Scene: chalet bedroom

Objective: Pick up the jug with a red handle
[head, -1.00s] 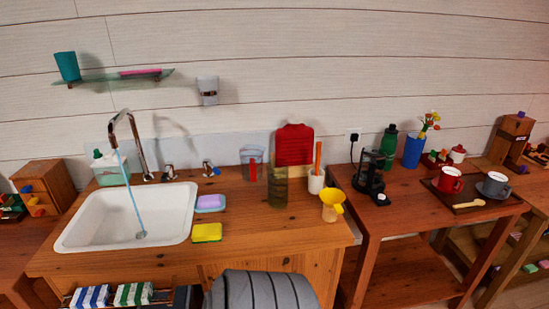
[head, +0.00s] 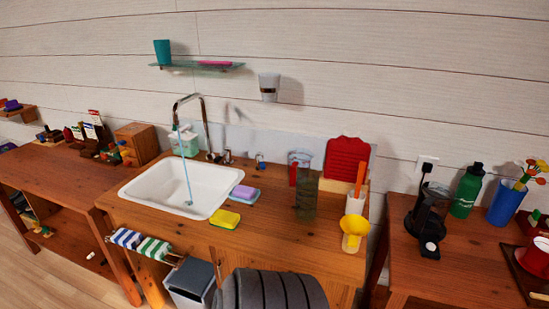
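The jug with a red handle (head: 299,160) is a small clear jug. It stands upright at the back of the wooden sink counter, against the wall, left of the red board. Its red handle (head: 293,175) faces the front. A tall dark see-through vessel (head: 306,198) stands just in front of it and to the right, and overlaps its lower right side in the picture. Neither of my grippers is in view. A dark grey ribbed part, which seems to be mine, shows at the bottom middle.
The white sink (head: 140,190) has water running from its tap (head: 187,100). A yellow sponge (head: 225,219) and a purple one (head: 245,193) lie right of it. The counter's front middle is clear.

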